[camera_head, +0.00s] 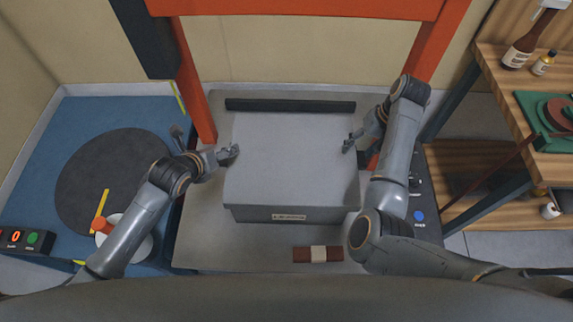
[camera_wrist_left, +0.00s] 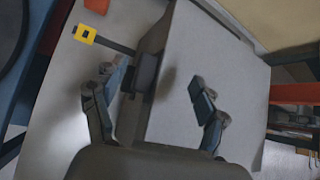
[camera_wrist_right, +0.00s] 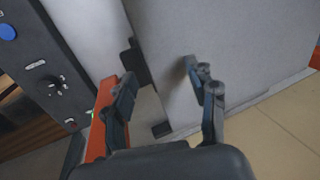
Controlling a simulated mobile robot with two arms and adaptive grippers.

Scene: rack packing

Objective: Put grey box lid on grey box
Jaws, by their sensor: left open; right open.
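The grey box (camera_head: 250,215) stands on the table in the middle of the head view, with a small label on its front face. The flat grey box lid (camera_head: 290,165) lies over its top; I cannot tell whether it is fully seated. My left gripper (camera_head: 230,154) is open at the box's left edge, and in the left wrist view its fingers (camera_wrist_left: 156,83) straddle the edge near a dark side handle (camera_wrist_left: 146,72). My right gripper (camera_head: 351,143) is open at the right edge; in the right wrist view its fingers (camera_wrist_right: 160,76) straddle that edge. Neither visibly clamps anything.
An orange frame (camera_head: 300,8) rises around the table's back. A dark bar (camera_head: 290,105) lies behind the box. A brown strapped block (camera_head: 318,254) lies in front. A blue platform (camera_head: 75,120) is on the left, and a wooden shelf (camera_head: 490,60) with bottles is on the right.

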